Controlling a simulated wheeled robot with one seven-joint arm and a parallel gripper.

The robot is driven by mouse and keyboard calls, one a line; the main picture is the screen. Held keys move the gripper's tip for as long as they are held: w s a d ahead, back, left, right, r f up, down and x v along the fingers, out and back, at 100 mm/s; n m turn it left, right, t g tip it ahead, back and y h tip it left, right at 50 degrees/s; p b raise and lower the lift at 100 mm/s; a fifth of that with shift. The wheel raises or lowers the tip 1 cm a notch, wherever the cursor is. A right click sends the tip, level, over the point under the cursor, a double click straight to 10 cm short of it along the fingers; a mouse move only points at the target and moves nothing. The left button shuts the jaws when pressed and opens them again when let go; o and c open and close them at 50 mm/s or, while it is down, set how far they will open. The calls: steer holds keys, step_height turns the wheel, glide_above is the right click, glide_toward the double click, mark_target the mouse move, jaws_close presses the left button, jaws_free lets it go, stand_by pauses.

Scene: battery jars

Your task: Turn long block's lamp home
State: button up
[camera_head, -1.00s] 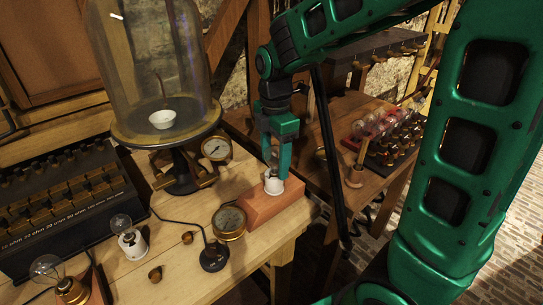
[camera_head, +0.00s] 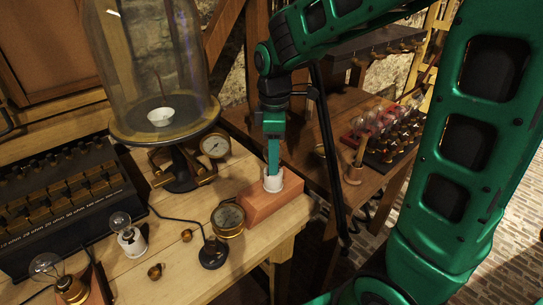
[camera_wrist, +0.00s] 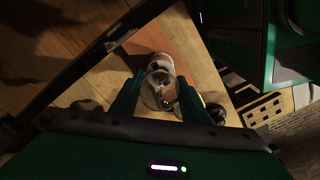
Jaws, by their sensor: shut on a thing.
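The long reddish block (camera_head: 262,208) lies at the right end of the light wooden bench, with a white lamp holder (camera_head: 273,184) on top. My gripper (camera_head: 273,170) points down over this holder, its fingers seen nearly edge-on. In the wrist view my gripper (camera_wrist: 160,85) has one finger on each side of a clear glass lamp (camera_wrist: 153,95), shut on it. The lamp is in line with the pale holder (camera_wrist: 160,63). In the head view the fingers hide the lamp, and I cannot tell how deep it sits in the holder.
A round brass gauge (camera_head: 228,218) stands close left of the block. A glass bell jar (camera_head: 150,60) on a stand is behind it. Other small bulbs (camera_head: 120,222) and a dark resistor box (camera_head: 60,205) are at left. Another table (camera_head: 300,120) with red-based jars is behind right.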

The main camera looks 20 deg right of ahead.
stand_by(0.3)
steer(key=m, duration=0.6)
steer(key=shift+m, duration=0.3)
steer(key=m, duration=0.5)
steer(key=shift+m, duration=0.3)
steer(key=o, duration=1.2)
steer(key=shift+o, duration=0.2)
steer(key=shift+r, duration=0.1)
